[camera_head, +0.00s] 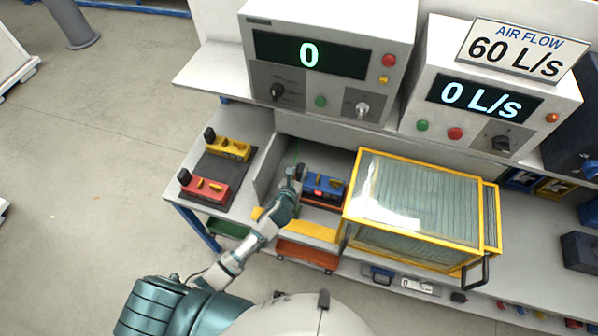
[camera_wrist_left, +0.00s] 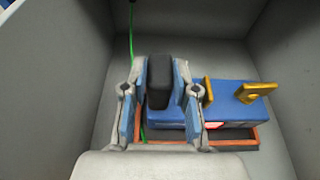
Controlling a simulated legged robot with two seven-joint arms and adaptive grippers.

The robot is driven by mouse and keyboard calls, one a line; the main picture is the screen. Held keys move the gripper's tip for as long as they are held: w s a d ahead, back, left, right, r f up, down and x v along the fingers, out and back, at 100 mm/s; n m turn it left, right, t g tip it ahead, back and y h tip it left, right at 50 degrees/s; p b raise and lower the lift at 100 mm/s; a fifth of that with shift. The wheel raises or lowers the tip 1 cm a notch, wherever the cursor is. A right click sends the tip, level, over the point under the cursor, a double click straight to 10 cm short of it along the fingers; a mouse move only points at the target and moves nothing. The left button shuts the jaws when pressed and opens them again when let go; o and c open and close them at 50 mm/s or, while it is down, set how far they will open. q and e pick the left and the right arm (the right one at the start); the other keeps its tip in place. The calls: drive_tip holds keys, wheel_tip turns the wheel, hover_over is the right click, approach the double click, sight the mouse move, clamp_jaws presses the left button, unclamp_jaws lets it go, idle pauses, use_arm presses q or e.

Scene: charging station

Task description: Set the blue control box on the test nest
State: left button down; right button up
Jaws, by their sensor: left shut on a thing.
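The blue control box (camera_head: 326,187) is in the grey-walled bay at the middle of the bench, left of the yellow-framed case. In the left wrist view the blue box (camera_wrist_left: 226,113) shows yellow brackets on top and a red patch on its front. My left gripper (camera_head: 297,176) is shut on the box's black knob (camera_wrist_left: 159,82), with one finger on each side. The box sits over an orange-brown frame (camera_wrist_left: 238,140), which looks like the test nest; I cannot tell whether it rests fully on it. My right gripper is not in view.
A red box (camera_head: 204,190) and a yellow box (camera_head: 229,149) stand on a dark mat at the left. The yellow-framed clear case (camera_head: 415,205) stands close on the right. Grey walls (camera_wrist_left: 63,80) bound the bay. Two display units (camera_head: 325,60) stand above.

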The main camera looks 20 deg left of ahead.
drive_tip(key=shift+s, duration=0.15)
use_arm(q)
drive_tip(key=shift+f, duration=0.2)
drive_tip(key=shift+a+f, duration=0.2)
drive_tip(key=shift+f, duration=0.2)
drive_tip(key=c, duration=0.9)
unclamp_jaws()
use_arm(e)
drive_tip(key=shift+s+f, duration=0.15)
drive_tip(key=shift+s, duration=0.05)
use_arm(q)
drive_tip(key=shift+d+r, duration=0.1)
drive_tip(key=shift+d, duration=0.05)
drive_tip(key=shift+r, duration=0.35)
drive_tip(key=v, duration=1.2)
drive_tip(key=shift+r, duration=0.25)
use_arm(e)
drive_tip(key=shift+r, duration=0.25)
